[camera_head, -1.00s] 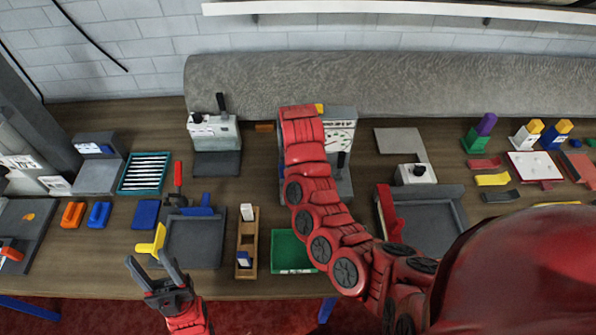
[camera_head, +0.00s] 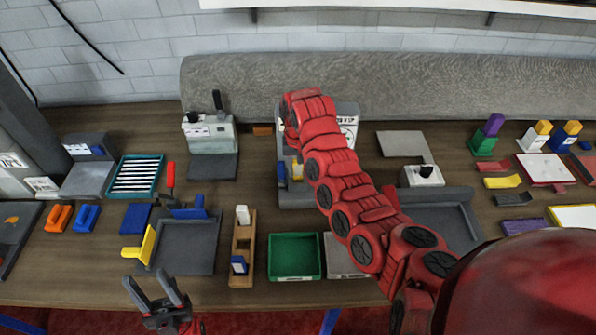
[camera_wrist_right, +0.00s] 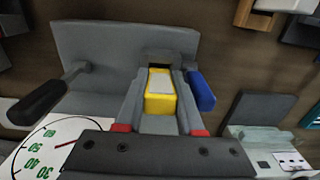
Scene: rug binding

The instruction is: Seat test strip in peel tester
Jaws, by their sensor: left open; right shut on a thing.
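The peel tester (camera_head: 349,117) stands at the back middle of the bench. My right arm hides much of it in the head view. The right wrist view shows its grey base (camera_wrist_right: 90,45), dial (camera_wrist_right: 40,145), black-handled lever (camera_wrist_right: 38,102), blue handle (camera_wrist_right: 201,92) and dark clamp block (camera_wrist_right: 160,57). My right gripper (camera_wrist_right: 161,78) is shut on the test strip (camera_wrist_right: 160,103), a yellow piece with a pale top. The strip's far end is close to the clamp block; contact is unclear. My left gripper (camera_head: 157,292) is open and empty at the bench's front edge.
A green tray (camera_head: 295,276), a wooden holder (camera_head: 242,270) and a dark grey tray (camera_head: 190,250) lie in front. A press-like device (camera_head: 210,134) stands left of the tester. A white device with a black knob (camera_head: 422,176) stands to its right. A grey roll lies behind.

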